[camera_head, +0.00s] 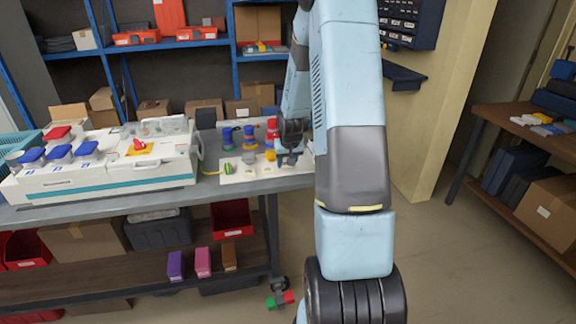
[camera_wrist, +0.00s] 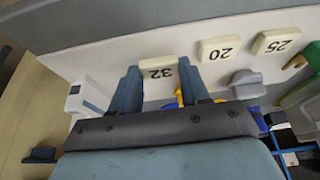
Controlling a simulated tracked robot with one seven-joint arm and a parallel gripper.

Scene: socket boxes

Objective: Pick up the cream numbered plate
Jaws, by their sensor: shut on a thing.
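The cream plate numbered 32 (camera_wrist: 158,67) sits between the two blue fingertips of my gripper (camera_wrist: 158,70) in the wrist view. My gripper is shut on this plate, and the number reads upside down. The plate appears right at the white panel; I cannot tell whether it touches it. Two more cream plates, 20 (camera_wrist: 219,48) and 25 (camera_wrist: 276,41), lie to the right of it. In the head view my gripper (camera_head: 289,158) is low over the white panel (camera_head: 240,174) on the bench, and the held plate is too small to make out.
A white machine with blue-lidded parts (camera_head: 120,165) fills the bench at left. A grey knob (camera_wrist: 246,84) and a yellow part lie close to my fingers in the wrist view. Shelves stand behind.

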